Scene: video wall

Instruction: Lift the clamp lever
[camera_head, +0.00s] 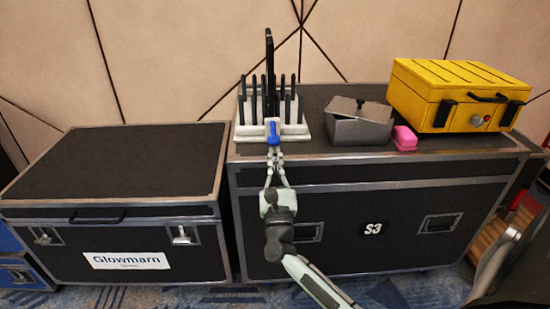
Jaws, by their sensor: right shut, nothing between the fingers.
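A pale stand (244,130) with several upright black posts stands on the right black case. A small blue lever (273,129), which looks like the clamp lever, sits at the stand's front edge and points toward me. My right gripper (275,155) reaches up from below, in front of the case. Its fingertips are shut and empty, right at or just below the near end of the blue lever. I cannot tell whether they touch it. My left gripper is not in view.
A grey box (358,131) with a tilted lid, a pink block (404,138) and a yellow case (450,85) stand right of the stand. A lower black case (115,160) at left has a clear top. A patterned wall is behind.

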